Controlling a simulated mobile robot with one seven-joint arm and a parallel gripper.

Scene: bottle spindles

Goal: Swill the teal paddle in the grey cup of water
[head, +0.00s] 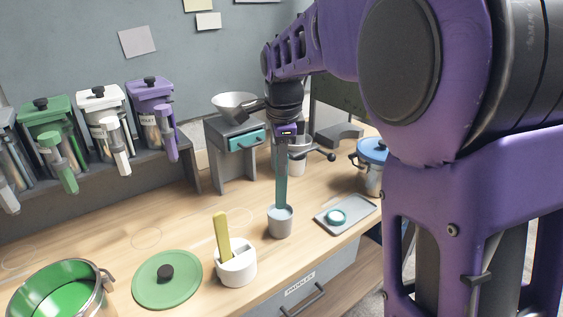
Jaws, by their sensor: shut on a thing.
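The teal paddle (281,183) hangs upright from my gripper (286,132), its lower end inside the grey cup (280,223). The gripper is shut on the paddle's upper end, above the cup. The cup stands on the wooden worktop near its front edge. The water inside the cup and the paddle's tip are hidden by the cup wall.
A white holder (237,268) with a yellow paddle (222,236) stands left of the cup. A grinder (238,142) stands behind. A green lid (167,281) and a green-lined pot (60,290) are front left.

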